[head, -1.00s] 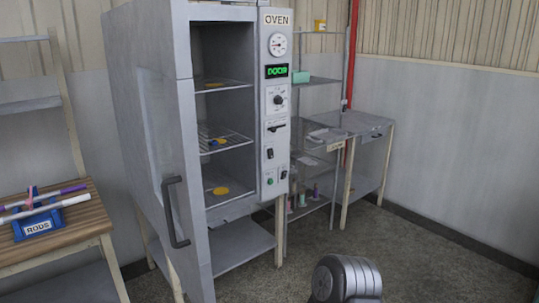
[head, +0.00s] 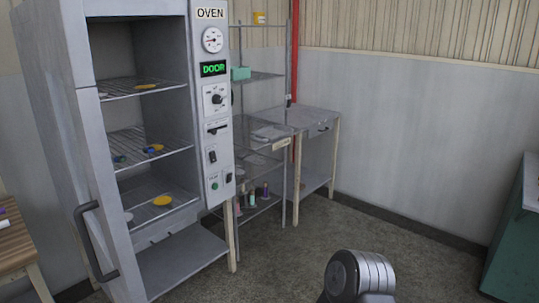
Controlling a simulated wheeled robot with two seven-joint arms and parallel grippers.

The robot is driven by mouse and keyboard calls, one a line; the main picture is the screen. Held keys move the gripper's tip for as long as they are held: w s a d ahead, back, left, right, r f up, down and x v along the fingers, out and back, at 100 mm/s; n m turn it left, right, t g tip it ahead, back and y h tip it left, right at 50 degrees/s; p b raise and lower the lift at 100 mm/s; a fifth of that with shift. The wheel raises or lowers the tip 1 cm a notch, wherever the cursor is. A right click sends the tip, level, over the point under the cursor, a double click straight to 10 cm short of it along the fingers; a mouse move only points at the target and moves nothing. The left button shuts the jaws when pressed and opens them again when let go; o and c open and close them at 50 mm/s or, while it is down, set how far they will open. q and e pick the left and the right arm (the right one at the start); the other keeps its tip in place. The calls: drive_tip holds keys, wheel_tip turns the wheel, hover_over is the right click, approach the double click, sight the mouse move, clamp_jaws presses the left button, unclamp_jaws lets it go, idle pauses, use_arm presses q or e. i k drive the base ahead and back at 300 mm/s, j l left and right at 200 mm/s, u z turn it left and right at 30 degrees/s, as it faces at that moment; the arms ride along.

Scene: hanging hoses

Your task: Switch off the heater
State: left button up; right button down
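A tall grey oven (head: 213,100) stands at the left of the head view. Its door (head: 68,170) with a dark handle (head: 96,240) is swung open. The control panel carries a round gauge (head: 212,40), a green display (head: 213,69) reading "DOOR", a knob (head: 216,99), a slider (head: 216,127), a dark rocker switch (head: 212,156) and a green button (head: 214,186). Nothing in view is labelled as a heater, and the small panel labels are too small to read. Neither gripper is in view; only a grey rounded part of mine shows at the bottom.
Oven racks hold yellow and blue pieces (head: 162,201). Right of the oven are a wire shelf (head: 262,150) with small bottles and a grey table (head: 314,118). A red pipe (head: 295,60) runs up the wall. A green cabinet (head: 512,235) is at the right edge. Open floor lies between.

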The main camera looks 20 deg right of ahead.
sight(212, 155)
drive_tip(key=i+l+z, duration=0.45)
drive_tip(key=i+z, duration=0.5)
drive_tip(key=i+l+u, duration=0.1)
drive_tip(key=i+u, duration=0.35)
drive_tip(key=i+l+u, duration=0.2)
drive_tip(key=u, duration=0.25)
drive_tip(key=i+l+u, duration=0.55)
drive_tip(key=l+u, duration=0.3)
